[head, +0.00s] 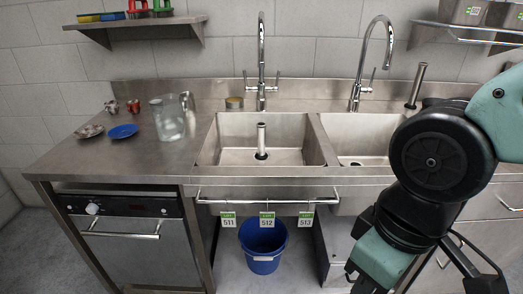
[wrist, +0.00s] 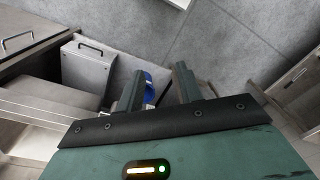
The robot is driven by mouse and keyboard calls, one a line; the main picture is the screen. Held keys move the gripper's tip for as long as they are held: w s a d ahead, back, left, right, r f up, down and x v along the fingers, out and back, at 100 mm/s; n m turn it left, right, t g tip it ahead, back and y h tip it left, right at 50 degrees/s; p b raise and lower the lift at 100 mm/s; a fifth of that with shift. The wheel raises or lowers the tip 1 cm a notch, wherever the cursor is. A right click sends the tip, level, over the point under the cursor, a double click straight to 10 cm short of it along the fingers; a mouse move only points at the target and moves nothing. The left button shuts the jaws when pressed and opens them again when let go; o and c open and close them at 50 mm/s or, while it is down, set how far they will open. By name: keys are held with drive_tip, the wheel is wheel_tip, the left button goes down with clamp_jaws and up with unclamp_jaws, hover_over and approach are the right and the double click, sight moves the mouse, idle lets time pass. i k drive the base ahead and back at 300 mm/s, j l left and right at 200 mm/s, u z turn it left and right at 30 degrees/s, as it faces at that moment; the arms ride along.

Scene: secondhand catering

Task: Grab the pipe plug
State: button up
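An upright metal pipe (head: 261,140), which looks like a pipe plug, stands in the left sink basin (head: 225,150) with a dark ring at its foot. No pipe shows in the wrist view.
A blue bucket (head: 263,245) stands under the sink; part of it (wrist: 149,88) shows beyond my fingers. Tags hang from a front rail (head: 275,201). Two tall taps (head: 261,60) (head: 362,65) rise behind the basins. A glass jug (head: 170,118) and blue plate (head: 123,131) stand left.

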sight(260, 126)
drive_tip(key=i+j, duration=1.05)
drive_tip(key=i, duration=0.1)
